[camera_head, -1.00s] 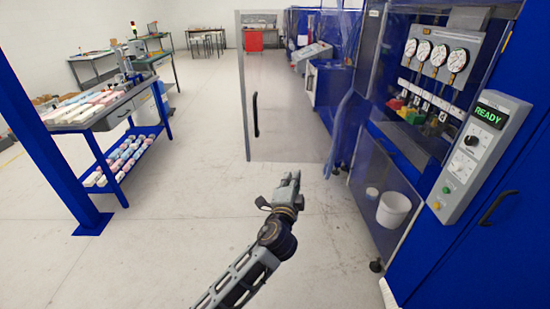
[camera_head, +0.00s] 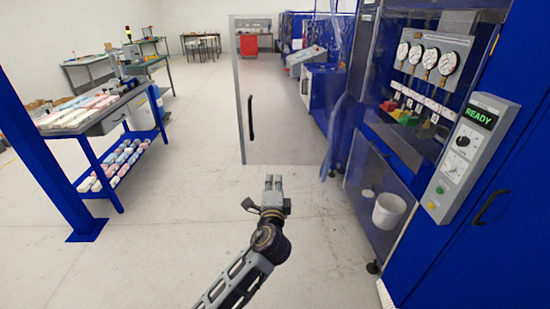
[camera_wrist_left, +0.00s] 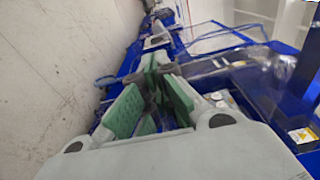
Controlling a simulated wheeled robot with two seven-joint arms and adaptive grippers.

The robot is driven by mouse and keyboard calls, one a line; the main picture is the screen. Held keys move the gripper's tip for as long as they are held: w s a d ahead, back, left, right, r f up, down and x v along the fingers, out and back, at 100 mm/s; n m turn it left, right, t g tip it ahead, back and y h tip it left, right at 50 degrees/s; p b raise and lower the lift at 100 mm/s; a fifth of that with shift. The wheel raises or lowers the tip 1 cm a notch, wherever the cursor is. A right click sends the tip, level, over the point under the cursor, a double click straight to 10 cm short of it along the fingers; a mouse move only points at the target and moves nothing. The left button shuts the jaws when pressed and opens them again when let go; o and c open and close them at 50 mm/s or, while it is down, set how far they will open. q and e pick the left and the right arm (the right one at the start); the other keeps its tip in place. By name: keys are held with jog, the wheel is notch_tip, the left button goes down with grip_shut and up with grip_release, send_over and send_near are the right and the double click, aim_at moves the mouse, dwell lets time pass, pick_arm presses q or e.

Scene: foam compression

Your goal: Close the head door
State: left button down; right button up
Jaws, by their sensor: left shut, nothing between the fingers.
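The door (camera_head: 290,130) is a clear panel with a thin grey frame. It stands swung open, out from the blue machine (camera_head: 362,140), over the aisle. Its dark vertical handle (camera_head: 250,118) is near the panel's left edge. My left gripper (camera_head: 273,181) is in front of and below the door in the head view, apart from the panel and handle. Its fingers point away from me toward the door. In the left wrist view the green-padded fingers (camera_wrist_left: 155,95) are shut with nothing held. My right gripper is not in view.
A control box (camera_head: 470,150) reading READY is at the right, below it a door pull (camera_head: 490,207). A white bucket (camera_head: 389,210) sits in the machine's lower part. A blue post (camera_head: 45,150) and a bench with foam blocks (camera_head: 95,107) stand left. The floor between is clear.

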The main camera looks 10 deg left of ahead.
pick_arm(q)
jog(key=shift+w, duration=0.1)
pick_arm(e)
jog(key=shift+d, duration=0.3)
pick_arm(q)
jog(key=p, duration=0.2)
send_near(275, 153)
jog(key=w, duration=0.3)
jog(key=shift+w+a+r+p, duration=0.15)
jog(key=shift+w+a, duration=0.1)
jog(key=shift+w, duration=0.5)
jog(key=shift+w+a+f+p, duration=0.15)
jog(key=shift+w+a, duration=0.1)
jog(key=shift+w, duration=0.45)
jog(key=shift+w+a, duration=0.15)
jog(key=shift+w, duration=0.4)
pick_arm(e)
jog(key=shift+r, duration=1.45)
pick_arm(q)
jog(key=shift+w, duration=0.1)
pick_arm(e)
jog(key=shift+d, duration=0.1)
